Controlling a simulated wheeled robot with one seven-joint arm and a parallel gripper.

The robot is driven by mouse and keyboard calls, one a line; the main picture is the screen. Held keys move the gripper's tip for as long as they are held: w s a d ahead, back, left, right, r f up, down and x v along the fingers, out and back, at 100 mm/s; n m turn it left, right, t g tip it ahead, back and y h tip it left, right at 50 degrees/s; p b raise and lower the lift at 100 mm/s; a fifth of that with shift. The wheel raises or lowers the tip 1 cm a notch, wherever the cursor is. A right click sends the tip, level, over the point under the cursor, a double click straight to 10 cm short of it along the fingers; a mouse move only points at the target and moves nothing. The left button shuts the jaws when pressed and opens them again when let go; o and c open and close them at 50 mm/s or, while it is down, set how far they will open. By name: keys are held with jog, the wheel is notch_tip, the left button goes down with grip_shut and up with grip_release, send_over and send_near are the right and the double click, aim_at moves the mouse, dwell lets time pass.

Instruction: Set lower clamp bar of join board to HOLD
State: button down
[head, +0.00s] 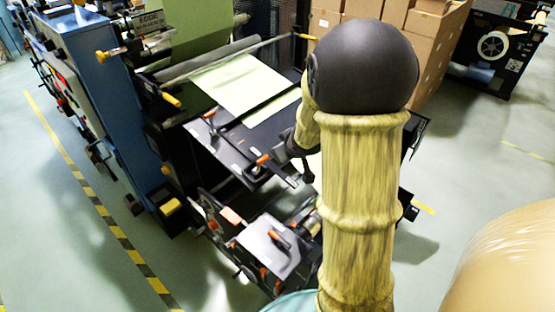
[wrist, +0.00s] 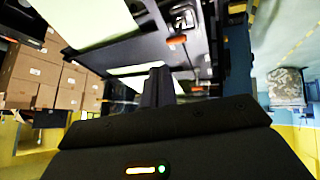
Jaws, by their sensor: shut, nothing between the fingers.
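The join board (head: 232,150) is a dark panel on the front of the blue machine, with pale green web above it. A clamp handle with an orange grip (head: 263,160) sits at its near edge; another orange-tipped handle (head: 210,113) sits at its far left. I cannot tell which clamp bar each belongs to, nor read a HOLD mark. My gripper (head: 307,177) is dark, partly behind my arm, just right of the near handle and apart from it. In the wrist view its fingers (wrist: 160,85) are together and empty, with an orange grip (wrist: 177,40) beyond them.
Below the board is a lower unit with a grey plate (head: 268,250) and several orange handles. Cardboard boxes (head: 425,40) are stacked behind at the right. A large tan roll (head: 505,265) stands at the near right. Floor is open right of the machine.

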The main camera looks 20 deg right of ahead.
jog(key=s+a+f+m+g, duration=0.1)
jog(key=s+a, duration=0.3)
jog(key=s, duration=0.5)
jog(key=s+a+f+m+g+b, duration=0.1)
jog(key=s+a+g, duration=0.3)
jog(key=s, duration=0.6)
jog(key=shift+s+f+m, duration=0.2)
jog(key=shift+f+m, duration=0.1)
jog(key=shift+m, duration=0.3)
jog(key=shift+a, duration=0.1)
